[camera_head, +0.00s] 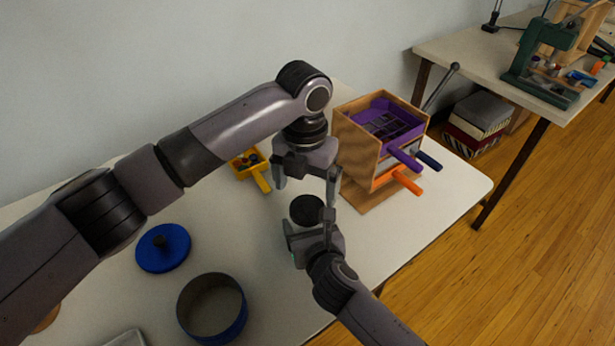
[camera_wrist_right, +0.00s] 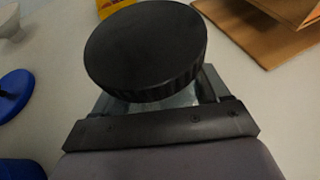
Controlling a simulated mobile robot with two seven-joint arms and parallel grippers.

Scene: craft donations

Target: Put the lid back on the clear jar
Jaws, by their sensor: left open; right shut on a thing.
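The black ridged lid (camera_head: 306,209) sits over the mouth of the clear jar, and it fills the middle of the right wrist view (camera_wrist_right: 146,48). A little of the clear jar (camera_wrist_right: 180,97) shows beneath the lid between my right fingers. I cannot tell whether the lid is fully seated. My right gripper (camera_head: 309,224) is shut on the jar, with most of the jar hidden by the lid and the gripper. My left gripper (camera_head: 306,188) is open, pointing down just above and behind the lid, with nothing between its fingers.
A blue lid with a dark knob (camera_head: 163,255) and an open blue round tin (camera_head: 240,318) lie at the left front. A yellow scoop-like tray (camera_head: 262,183) is behind my grippers. A wooden box with purple and orange-handled frames (camera_head: 352,150) stands close on the right.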

